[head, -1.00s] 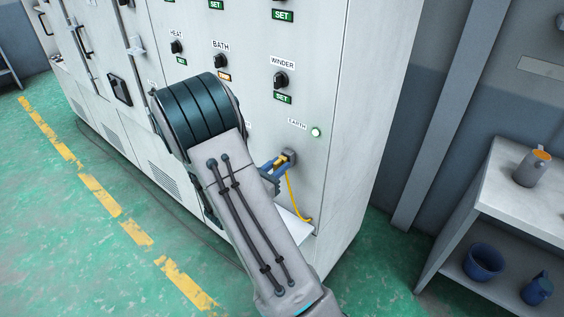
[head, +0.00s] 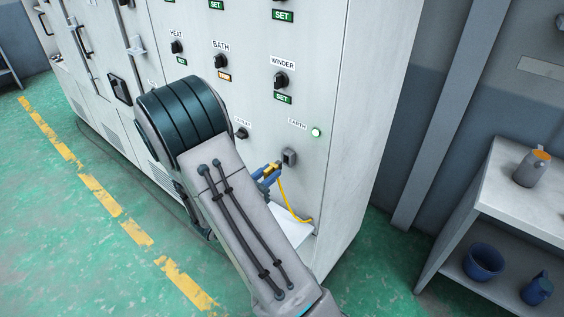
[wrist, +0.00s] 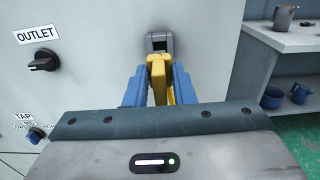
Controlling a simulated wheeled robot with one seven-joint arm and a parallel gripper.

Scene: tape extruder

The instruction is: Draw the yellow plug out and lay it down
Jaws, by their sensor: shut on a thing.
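The yellow plug (head: 272,168) is between the blue fingers of my gripper (head: 267,175), which is shut on it. In the head view the plug is apart from the grey EARTH socket (head: 289,157), a little to its left and below. A yellow cable (head: 291,205) hangs from the plug down to the small white shelf (head: 291,229). In the wrist view the plug (wrist: 158,78) stands between both fingers (wrist: 158,88), with the socket (wrist: 159,42) just beyond it. My arm hides part of the panel.
The cabinet front carries knobs, including WINDER (head: 281,80) and OUTLET (wrist: 43,62). A green lamp (head: 316,133) glows near the EARTH label. To the right stands a side table (head: 505,190) with a jug (head: 532,168) and blue vessels below. Green floor lies open at left.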

